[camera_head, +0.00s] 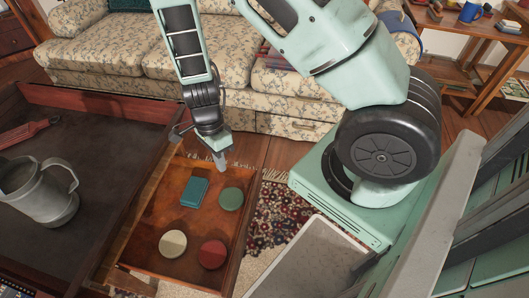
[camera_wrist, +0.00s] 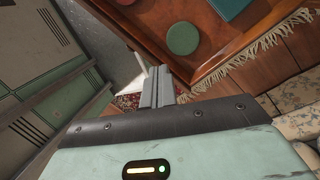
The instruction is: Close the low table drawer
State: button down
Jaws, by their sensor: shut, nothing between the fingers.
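The low table drawer (camera_head: 150,245) is pulled out to the right of the dark low table (camera_head: 100,133). In it lie a teal box (camera_head: 193,190), a green disc (camera_head: 231,198), a cream disc (camera_head: 173,244) and a red disc (camera_head: 212,254). My gripper (camera_head: 221,162) is shut and empty, over or near the drawer's far edge; contact cannot be told. In the wrist view my gripper's fingers (camera_wrist: 160,82) show beside the drawer's wooden rim, with the green disc (camera_wrist: 183,39) and part of the teal box (camera_wrist: 228,5) beyond it.
A metal jug (camera_head: 42,190) and a red tool (camera_head: 28,132) stand on the table. A floral sofa (camera_head: 110,50) is behind the drawer. A patterned rug (camera_head: 275,218) lies right of the drawer, close to my base. A side table with a blue mug (camera_head: 471,12) is at the upper right.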

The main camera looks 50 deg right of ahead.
jog(key=s+d+f+m+h+p, duration=0.1)
jog(key=d+f+m+h+p, duration=0.15)
jog(key=d+m, duration=0.4)
jog(key=s+d+f+m+h+p, duration=0.1)
jog(key=s+d+f+m+p, duration=0.2)
jog(key=d, duration=0.6)
jog(key=b+x, duration=0.4)
jog(key=x, duration=0.5)
jog(key=shift+m+g+y, duration=0.25)
jog(key=shift+m+g, duration=0.05)
jog(key=shift+m, duration=0.15)
jog(key=w+a, duration=0.1)
jog(key=w, duration=0.1)
jog(key=w+a, duration=0.1)
jog(key=shift+w+a+f, duration=0.1)
jog(key=shift+w+f, duration=0.05)
jog(key=shift+w, duration=0.25)
